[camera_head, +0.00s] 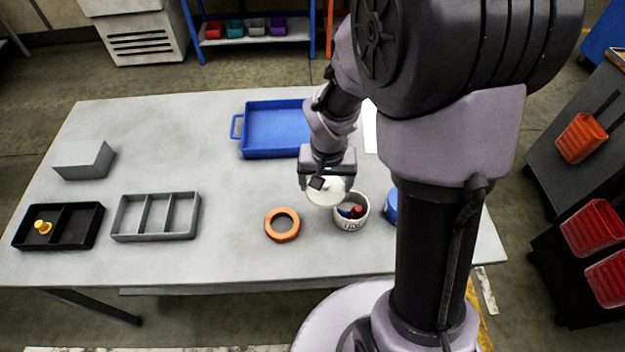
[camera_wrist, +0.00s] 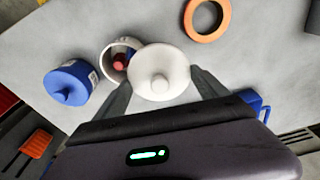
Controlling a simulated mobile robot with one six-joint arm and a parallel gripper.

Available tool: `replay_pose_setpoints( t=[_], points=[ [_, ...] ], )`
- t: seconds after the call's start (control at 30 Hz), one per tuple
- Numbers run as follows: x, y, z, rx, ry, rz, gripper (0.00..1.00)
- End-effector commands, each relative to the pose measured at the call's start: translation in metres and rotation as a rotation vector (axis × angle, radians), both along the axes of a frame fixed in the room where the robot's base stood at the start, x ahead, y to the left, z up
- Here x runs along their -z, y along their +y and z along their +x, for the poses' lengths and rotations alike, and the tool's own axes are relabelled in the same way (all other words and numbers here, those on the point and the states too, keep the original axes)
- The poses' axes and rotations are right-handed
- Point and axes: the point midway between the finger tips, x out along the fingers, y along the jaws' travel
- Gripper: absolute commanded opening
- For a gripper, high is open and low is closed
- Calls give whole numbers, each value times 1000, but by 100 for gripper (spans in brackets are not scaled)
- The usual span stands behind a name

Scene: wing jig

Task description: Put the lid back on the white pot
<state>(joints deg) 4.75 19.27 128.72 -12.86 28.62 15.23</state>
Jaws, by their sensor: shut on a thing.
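The white pot (camera_head: 351,222) stands open on the grey table, with red and blue items visible inside. In the wrist view the pot (camera_wrist: 108,60) is partly covered by the lid. The round white lid (camera_head: 322,193) has a small knob, and it also shows in the wrist view (camera_wrist: 160,72). My gripper (camera_head: 325,180) is shut on the lid and holds it above the table, just up and left of the pot in the head view. In the wrist view my gripper (camera_wrist: 165,88) has one finger on each side of the lid.
An orange ring (camera_head: 282,236) lies left of the pot. A blue lidded pot (camera_wrist: 70,86) stands close on its other side, mostly behind my arm in the head view. A blue tray (camera_head: 275,142) is behind. Grey (camera_head: 116,232) and black (camera_head: 20,240) divided trays are further left.

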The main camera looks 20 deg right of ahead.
Motion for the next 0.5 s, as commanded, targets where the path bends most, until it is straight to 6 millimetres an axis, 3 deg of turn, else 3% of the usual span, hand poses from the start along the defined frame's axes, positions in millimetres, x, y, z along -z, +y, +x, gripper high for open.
replay_pose_setpoints(
  t=[0.3,0.5],
  points=[
    [-17,-49,-26,488,-4,-8,45],
    [-20,-65,-36,672,-13,-12,45]
  ],
)
